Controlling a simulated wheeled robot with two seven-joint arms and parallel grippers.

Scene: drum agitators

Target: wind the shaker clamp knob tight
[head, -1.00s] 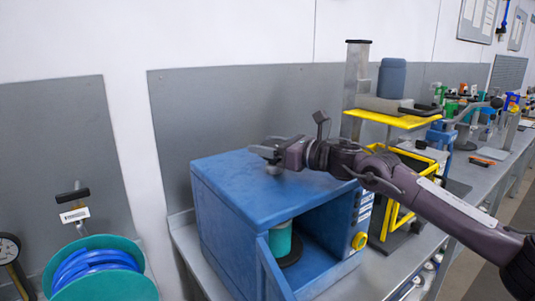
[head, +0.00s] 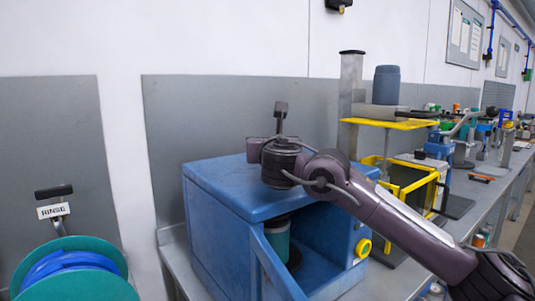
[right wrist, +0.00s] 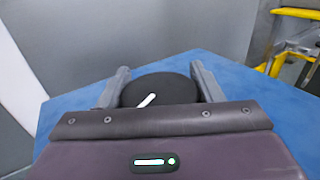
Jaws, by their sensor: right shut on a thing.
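The clamp knob (right wrist: 172,90) is a round black disc with a white line mark on top of the blue shaker cabinet (head: 222,200). In the right wrist view, my right gripper (right wrist: 160,73) has one finger on each side of the knob and is shut on it. The white mark slants up to the right. In the head view my own wrist hides the fingers and knob above the cabinet top. A teal can (head: 277,240) stands inside the open cabinet, below the knob. My left gripper is not in view.
A yellow knob (head: 363,248) sits on the cabinet's right front. A yellow-framed stand (head: 400,124) with a grey-blue container (head: 386,85) is behind to the right. A teal reel with blue hose (head: 75,270) is at lower left. The grey wall panel rises close behind.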

